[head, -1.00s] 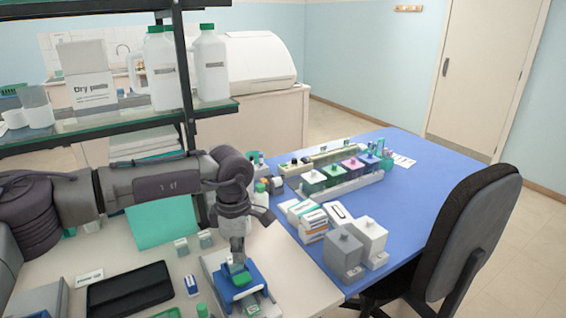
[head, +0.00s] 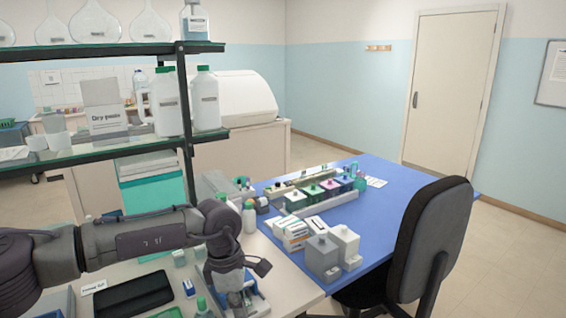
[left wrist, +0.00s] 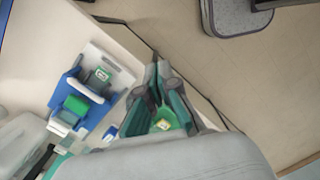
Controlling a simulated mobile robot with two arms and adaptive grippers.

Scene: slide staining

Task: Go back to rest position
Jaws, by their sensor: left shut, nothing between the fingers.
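My left arm enters from the left in the head view. Its gripper (head: 238,293) hangs low at the front of the pale bench (head: 285,285), over a blue holder (head: 259,304) that it partly hides. In the left wrist view the two fingers (left wrist: 160,95) are shut and empty, with floor and the bench edge behind them. The blue holder (left wrist: 66,88) with a green block (left wrist: 76,105) lies left of the fingers, apart from them. My right gripper is in neither view.
A glass shelf (head: 95,150) with bottles stands over the bench. A black tablet-like case (head: 133,296) lies on it. The blue table (head: 385,205) carries staining jars (head: 318,190) and grey boxes (head: 322,255). A black chair (head: 430,235) stands at its front.

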